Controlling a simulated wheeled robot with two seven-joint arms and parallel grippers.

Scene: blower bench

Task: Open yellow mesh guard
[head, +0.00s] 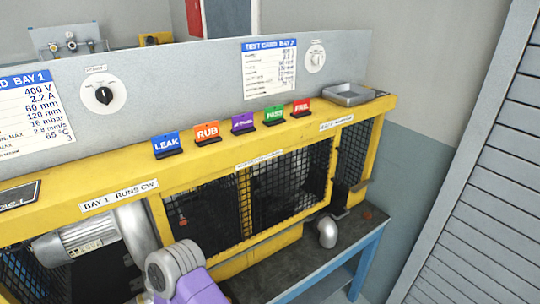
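The yellow mesh guard (290,188) is a yellow frame with black wire mesh along the front of the bench, below the yellow top rail (225,165). Several mesh panels show side by side, and I cannot tell whether the guard is shut or partly open. A narrower mesh panel (352,155) closes the right end. A small grey part that may be a latch (361,186) sticks out near its lower edge. Neither of my grippers is in view. A purple and grey part at the bottom hides some of the lower front; it may be my arm.
A grey motor (82,240) and pipe (135,228) stand at the lower left. A grey elbow pipe (327,232) rests on the dark bench top (345,240). Several coloured signs and a grey tray (350,95) line the top rail. A slatted grey shutter (475,190) stands right.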

